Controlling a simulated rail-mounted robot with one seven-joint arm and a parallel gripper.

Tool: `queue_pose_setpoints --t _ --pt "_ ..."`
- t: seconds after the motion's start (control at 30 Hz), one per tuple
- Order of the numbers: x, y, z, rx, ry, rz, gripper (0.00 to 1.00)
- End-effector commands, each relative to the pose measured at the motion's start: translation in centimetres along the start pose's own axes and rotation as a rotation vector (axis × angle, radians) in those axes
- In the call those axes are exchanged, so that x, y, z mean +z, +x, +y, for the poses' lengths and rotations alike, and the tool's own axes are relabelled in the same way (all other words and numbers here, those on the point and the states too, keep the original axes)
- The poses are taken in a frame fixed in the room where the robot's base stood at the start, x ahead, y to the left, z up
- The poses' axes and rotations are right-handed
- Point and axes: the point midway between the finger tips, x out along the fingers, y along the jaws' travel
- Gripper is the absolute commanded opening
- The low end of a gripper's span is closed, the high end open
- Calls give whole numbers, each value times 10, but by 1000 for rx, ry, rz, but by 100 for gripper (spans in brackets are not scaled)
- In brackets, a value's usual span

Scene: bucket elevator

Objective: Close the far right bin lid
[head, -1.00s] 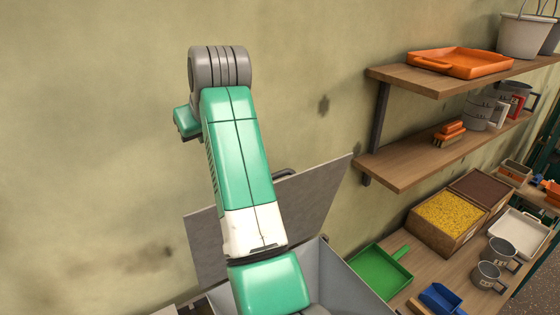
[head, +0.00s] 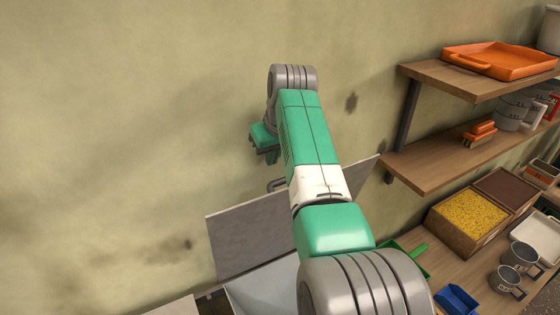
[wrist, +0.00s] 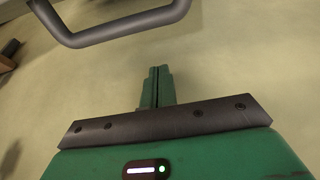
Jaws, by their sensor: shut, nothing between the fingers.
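The bin lid is a flat grey panel (head: 240,240) standing raised near the wall in the head view, partly hidden by my arm. Its dark bar handle (head: 277,184) shows at the upper edge. The handle also crosses the top of the wrist view (wrist: 125,28). The pale grey bin (head: 262,292) below the lid is open, with much of it hidden behind my arm. My gripper (head: 270,157) is above the handle in the head view, by the wall. In the wrist view its green fingers (wrist: 160,72) are together and empty, apart from the handle.
Wooden wall shelves stand at the right, the lower one (head: 455,155) and the upper one with an orange tray (head: 500,60). A bench (head: 420,290) below holds a box of yellow grains (head: 468,215), metal mugs (head: 515,265) and a blue scoop (head: 457,300). The wall at left is bare.

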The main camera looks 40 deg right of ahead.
Motion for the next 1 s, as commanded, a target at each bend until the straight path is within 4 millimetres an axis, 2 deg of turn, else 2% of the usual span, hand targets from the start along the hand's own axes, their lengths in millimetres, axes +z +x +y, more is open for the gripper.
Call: queue_pose_setpoints --t 0.17,0.7,1.0 --pt "1 14 0 1 0 3 0" --pt "32 2 0 1 1 2 0" --pt "38 1 0 0 0 1 0"
